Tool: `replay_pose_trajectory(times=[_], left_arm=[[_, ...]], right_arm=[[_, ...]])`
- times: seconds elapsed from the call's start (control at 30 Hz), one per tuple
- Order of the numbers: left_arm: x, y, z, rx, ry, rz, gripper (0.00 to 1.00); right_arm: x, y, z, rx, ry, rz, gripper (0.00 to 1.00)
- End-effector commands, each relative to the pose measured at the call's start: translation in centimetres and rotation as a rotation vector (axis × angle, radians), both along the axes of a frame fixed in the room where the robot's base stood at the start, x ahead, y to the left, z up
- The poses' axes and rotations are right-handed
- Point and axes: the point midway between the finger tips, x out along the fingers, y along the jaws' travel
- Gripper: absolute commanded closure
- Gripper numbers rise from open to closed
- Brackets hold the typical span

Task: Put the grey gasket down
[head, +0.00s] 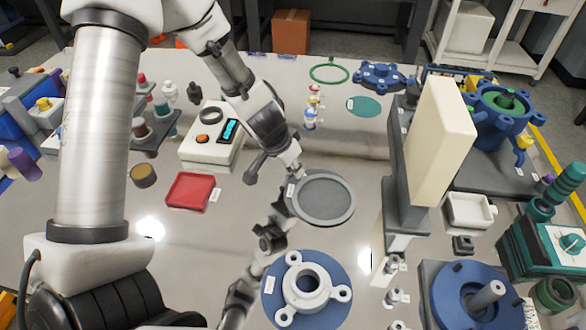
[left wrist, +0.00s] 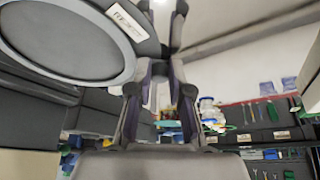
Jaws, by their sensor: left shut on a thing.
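The grey gasket (head: 349,190) is a flat round disc with a raised rim and a small white label, seen in the middle of the head view. It fills the upper left of the left wrist view (left wrist: 70,68), where its label shows near the fingers. My left gripper (head: 294,174) comes down from the upper left and is shut on the gasket's left edge by the label. The fingers also show in the left wrist view (left wrist: 155,85). The gasket looks held above the table; its exact height cannot be told. My right gripper is not in view.
A blue flange with a white hub (head: 334,275) lies just below the gasket. A grey and cream upright stand (head: 436,145) rises to the right. A red tray (head: 188,190) and a white instrument box (head: 200,155) are to the left.

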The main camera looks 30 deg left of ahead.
Motion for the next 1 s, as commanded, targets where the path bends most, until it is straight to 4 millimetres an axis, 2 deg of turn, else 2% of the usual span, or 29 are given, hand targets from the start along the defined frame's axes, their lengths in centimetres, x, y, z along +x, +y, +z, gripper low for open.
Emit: replay_pose_trajectory(times=[0.13, 0.17, 0.2, 0.23, 0.5, 0.63, 1.0], left_arm=[[0.0, 0.0, -0.5, 0.000, 0.000, 0.001, 1.00], [0.0, 0.0, -0.4, 0.000, 0.000, 0.001, 0.78], [0.0, 0.0, -0.3, 0.000, 0.000, 0.000, 0.64], [0.0, 0.0, -0.3, 0.000, 0.000, 0.000, 0.56], [0.0, 0.0, -0.3, 0.000, 0.000, 0.000, 0.56], [-0.1, 0.0, 0.7, 0.000, -0.001, 0.000, 0.56], [-3.4, 0.7, 9.2, -0.004, -0.002, 0.003, 0.56]], right_arm=[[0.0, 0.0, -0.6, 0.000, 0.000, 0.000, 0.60], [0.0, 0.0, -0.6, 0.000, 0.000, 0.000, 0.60], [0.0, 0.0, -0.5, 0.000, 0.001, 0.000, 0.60], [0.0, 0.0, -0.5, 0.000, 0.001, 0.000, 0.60], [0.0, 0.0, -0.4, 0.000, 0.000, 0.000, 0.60], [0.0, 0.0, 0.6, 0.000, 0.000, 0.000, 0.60], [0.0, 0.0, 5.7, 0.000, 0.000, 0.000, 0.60]])
